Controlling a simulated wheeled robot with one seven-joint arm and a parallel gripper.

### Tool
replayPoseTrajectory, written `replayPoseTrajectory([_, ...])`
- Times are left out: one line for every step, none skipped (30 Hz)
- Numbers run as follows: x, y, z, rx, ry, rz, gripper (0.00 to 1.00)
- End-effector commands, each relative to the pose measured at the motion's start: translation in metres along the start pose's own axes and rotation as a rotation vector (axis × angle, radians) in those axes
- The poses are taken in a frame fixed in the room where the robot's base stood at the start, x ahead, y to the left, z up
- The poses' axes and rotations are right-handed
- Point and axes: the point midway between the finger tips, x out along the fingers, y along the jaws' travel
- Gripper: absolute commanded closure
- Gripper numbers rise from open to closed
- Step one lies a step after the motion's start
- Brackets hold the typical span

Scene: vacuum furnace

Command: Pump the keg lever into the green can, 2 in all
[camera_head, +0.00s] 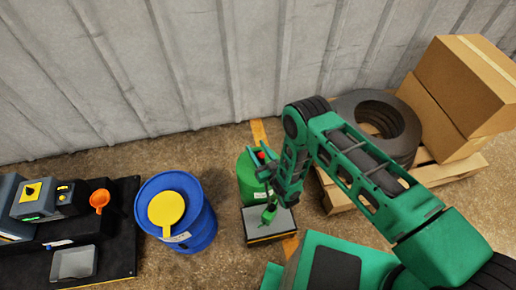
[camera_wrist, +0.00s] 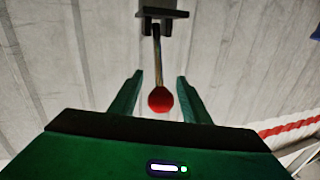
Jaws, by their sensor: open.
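A lever with a red ball knob (camera_wrist: 160,100) shows in the wrist view, its rod running up the picture to a dark bracket. My gripper (camera_wrist: 160,76) is open, with its two green fingers on either side of the knob; I cannot tell whether they touch it. In the head view a green keg-like cylinder (camera_head: 247,182) stands near the wall, partly hidden by my arm, with a red knob (camera_head: 262,156) by its top. A small green item (camera_head: 268,214), perhaps the green can, is at a grey-topped box (camera_head: 257,232) in front of the cylinder.
A blue drum (camera_head: 202,228) with a yellow round-headed piece (camera_head: 166,208) on top stands to the left. Further left is a black bench (camera_head: 118,262) with an orange funnel (camera_head: 99,198). Tires (camera_head: 408,120) and cardboard boxes (camera_head: 465,75) sit on a pallet at right.

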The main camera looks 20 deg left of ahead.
Motion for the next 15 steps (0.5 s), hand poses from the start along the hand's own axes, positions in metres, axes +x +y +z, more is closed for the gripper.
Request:
replayPoseTrajectory([0.0030, -0.0001, -0.0005, 0.000, 0.002, 0.000, 0.57])
replayPoseTrajectory([0.0042, -0.0001, -0.0006, 0.000, 0.002, 0.000, 0.57])
replayPoseTrajectory([0.0052, -0.0001, -0.0006, 0.000, 0.002, 0.000, 0.57])
replayPoseTrajectory([0.0057, 0.0000, -0.0006, 0.000, 0.001, 0.000, 0.57])
replayPoseTrajectory([0.0060, 0.0000, -0.0005, 0.000, 0.001, 0.000, 0.57])
replayPoseTrajectory([0.0061, 0.0000, -0.0004, 0.000, 0.001, 0.000, 0.57])
replayPoseTrajectory([0.0061, 0.0001, -0.0004, 0.000, 0.001, 0.000, 0.57])
replayPoseTrajectory([0.0061, 0.0001, -0.0004, 0.000, 0.001, 0.000, 0.57])
replayPoseTrajectory([0.0060, 0.0001, -0.0003, 0.000, 0.000, 0.000, 0.57])
replayPoseTrajectory([0.0059, 0.0001, -0.0003, 0.000, 0.000, 0.000, 0.57])
replayPoseTrajectory([0.0059, 0.0001, -0.0003, 0.000, 0.000, 0.000, 0.57])
replayPoseTrajectory([0.0058, 0.0001, -0.0003, 0.000, 0.000, 0.000, 0.64])
replayPoseTrajectory([0.0058, 0.0002, -0.0003, 0.001, 0.000, 0.000, 0.72])
replayPoseTrajectory([0.0058, 0.0002, -0.0003, 0.001, 0.000, 0.000, 0.79])
replayPoseTrajectory([0.0057, 0.0003, -0.0002, 0.001, 0.000, 0.001, 0.88])
